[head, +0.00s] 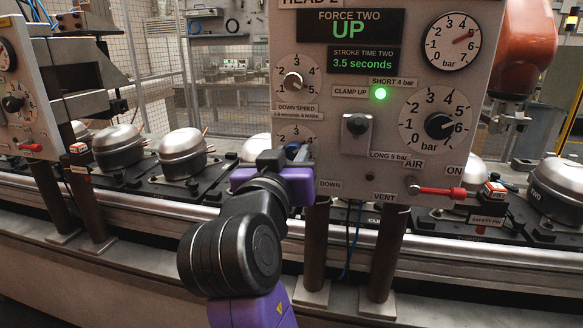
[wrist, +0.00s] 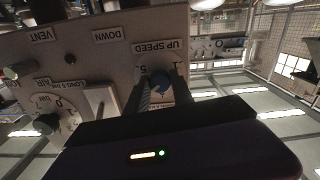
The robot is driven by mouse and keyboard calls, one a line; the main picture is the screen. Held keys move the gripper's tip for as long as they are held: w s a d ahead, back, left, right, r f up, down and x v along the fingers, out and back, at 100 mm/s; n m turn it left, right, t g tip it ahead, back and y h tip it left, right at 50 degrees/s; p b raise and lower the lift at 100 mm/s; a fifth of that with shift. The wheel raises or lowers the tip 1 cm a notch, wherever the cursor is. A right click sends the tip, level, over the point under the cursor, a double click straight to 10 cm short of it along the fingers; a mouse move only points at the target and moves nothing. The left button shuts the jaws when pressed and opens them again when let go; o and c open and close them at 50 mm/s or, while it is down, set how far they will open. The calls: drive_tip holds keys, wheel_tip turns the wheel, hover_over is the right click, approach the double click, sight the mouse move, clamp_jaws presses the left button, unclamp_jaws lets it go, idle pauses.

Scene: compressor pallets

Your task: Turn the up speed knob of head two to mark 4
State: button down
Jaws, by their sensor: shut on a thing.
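The head two panel (head: 395,60) fills the upper right of the head view. Its up speed dial (head: 296,131) is at the lower left, with marks 3 and 4 showing above my gripper (head: 297,153). My gripper (wrist: 160,86) is shut on this knob, one finger on each side. The fingers and wrist hide much of the dial, and I cannot read the knob's pointer.
The down speed knob (head: 293,80) is just above. Compressors (head: 183,153) stand on the conveyor behind. The display (head: 350,26) reads UP, with stroke time 3.5 seconds.

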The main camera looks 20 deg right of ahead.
drive_tip(key=shift+f+m+b, duration=0.2)
drive_tip(key=shift+m+b, duration=0.2)
drive_tip(key=shift+m, duration=0.2)
drive_tip(key=c, duration=1.1)
unclamp_jaws()
drive_tip(key=shift+r, duration=0.1)
drive_tip(key=v, duration=0.7)
drive_tip(key=shift+s+a, duration=0.25)
drive_tip(key=shift+s, duration=0.05)
